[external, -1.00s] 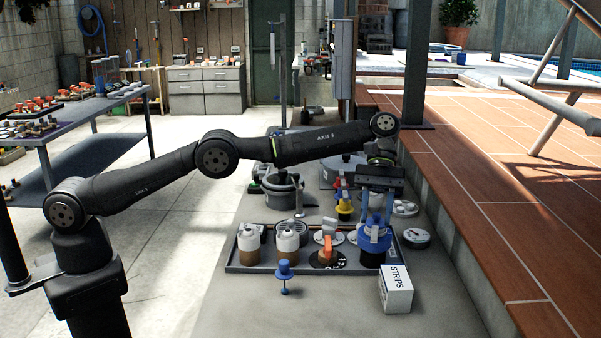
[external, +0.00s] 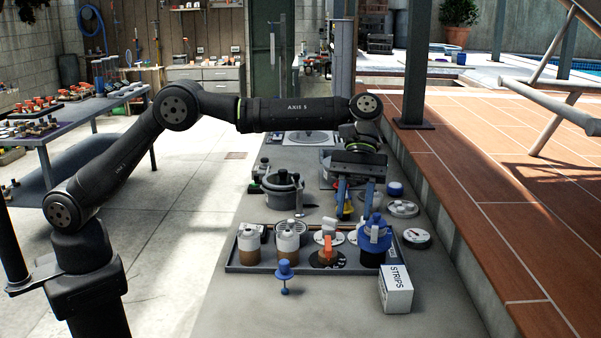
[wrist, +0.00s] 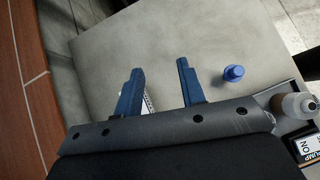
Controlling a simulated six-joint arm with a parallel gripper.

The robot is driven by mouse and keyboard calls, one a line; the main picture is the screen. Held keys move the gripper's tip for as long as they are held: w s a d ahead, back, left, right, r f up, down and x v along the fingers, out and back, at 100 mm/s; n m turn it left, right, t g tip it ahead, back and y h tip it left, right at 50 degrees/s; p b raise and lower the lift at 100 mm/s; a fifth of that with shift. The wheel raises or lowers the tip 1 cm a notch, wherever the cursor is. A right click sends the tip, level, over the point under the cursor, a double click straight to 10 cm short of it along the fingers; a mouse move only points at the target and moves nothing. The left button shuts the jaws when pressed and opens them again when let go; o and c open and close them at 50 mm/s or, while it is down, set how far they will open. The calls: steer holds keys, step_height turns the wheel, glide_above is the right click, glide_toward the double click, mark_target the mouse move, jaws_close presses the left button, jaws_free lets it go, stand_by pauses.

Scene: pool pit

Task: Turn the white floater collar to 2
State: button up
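A white round collar (external: 326,237) with an orange part below it stands in the tray in the external view, over a dark dial with pale marks (external: 327,259). It looks like the white floater collar, but its numbers are too small to read. A blue-collared floater (external: 374,236) stands to its right. My gripper (external: 354,212) hangs behind and above these two, its blue fingers apart. In the wrist view my gripper (wrist: 160,85) is open, with no held object visible between the fingers. The white collar is not visible there.
The grey tray (external: 241,268) also holds two white-topped bottles (external: 287,243). A STRIPS box (external: 396,290) and a blue plug (external: 285,270) stand in front. A grey pot (external: 281,192) is behind, and a brick ledge (external: 480,215) rises at right.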

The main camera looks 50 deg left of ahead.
steer(key=shift+s+r, duration=0.25)
steer(key=shift+s, duration=0.15)
steer(key=shift+c, duration=0.3)
